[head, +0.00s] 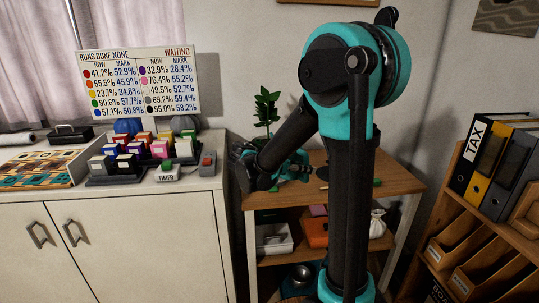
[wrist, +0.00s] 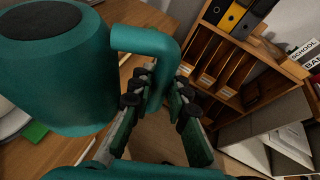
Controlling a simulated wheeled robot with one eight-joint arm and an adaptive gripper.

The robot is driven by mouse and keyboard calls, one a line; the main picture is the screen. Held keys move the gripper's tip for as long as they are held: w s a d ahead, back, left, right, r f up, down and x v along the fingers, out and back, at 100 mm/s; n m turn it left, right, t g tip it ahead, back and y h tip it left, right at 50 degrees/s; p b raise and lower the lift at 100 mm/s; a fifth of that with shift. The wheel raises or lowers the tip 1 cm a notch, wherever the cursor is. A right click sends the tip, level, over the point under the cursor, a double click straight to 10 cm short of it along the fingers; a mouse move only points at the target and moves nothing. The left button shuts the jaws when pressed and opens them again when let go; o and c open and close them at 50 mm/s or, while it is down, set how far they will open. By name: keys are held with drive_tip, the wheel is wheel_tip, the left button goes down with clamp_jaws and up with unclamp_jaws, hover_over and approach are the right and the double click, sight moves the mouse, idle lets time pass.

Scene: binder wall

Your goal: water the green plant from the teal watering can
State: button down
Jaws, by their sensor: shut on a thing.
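The teal watering can (wrist: 65,75) fills the upper left of the wrist view, with a dark round top. Its curved handle (wrist: 150,42) runs between the fingers of my gripper (wrist: 163,95), which is shut on it. In the head view a teal shape at the wooden table, partly behind my arm, may be the can or part of my wrist; I cannot tell which. The green plant (head: 266,108) stands at the back left of that table, its leaves upright. Its pot is hidden behind my arm.
The wooden table (head: 398,186) has lower shelves with an orange box (head: 315,232) and a white bin (head: 273,238). A white cabinet (head: 140,235) with a scoreboard (head: 138,82) and coloured blocks stands left. A binder shelf (head: 470,215) stands right.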

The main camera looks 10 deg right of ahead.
sight(308, 156)
drive_tip(key=shift+r, duration=2.55)
drive_tip(key=shift+s+d, duration=0.1)
